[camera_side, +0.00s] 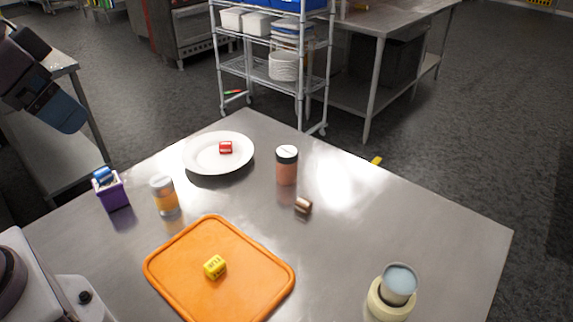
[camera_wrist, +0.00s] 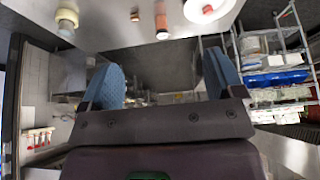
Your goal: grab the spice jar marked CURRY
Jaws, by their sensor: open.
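Two spice jars stand upright on the steel table. One jar with orange-red contents and a white lid (camera_side: 286,168) is right of the plate; it also shows at the top of the wrist view (camera_wrist: 161,20). The other jar, with yellow-orange contents and a pale lid (camera_side: 165,197), is nearer the left edge and does not show in the wrist view. I cannot read CURRY on either. My gripper (camera_wrist: 163,80) is open and empty, its two blue fingers wide apart. In the side view it is at the upper left (camera_side: 65,112), raised and well away from both jars.
A white plate (camera_side: 203,168) holds a red cube. A purple box (camera_side: 112,195) stands left of the yellow jar. An orange board (camera_side: 190,282) bears a yellow cube. A small brown cylinder (camera_side: 303,206) and a tape roll (camera_side: 385,304) with a cup lie right. The table's right side is mostly clear.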

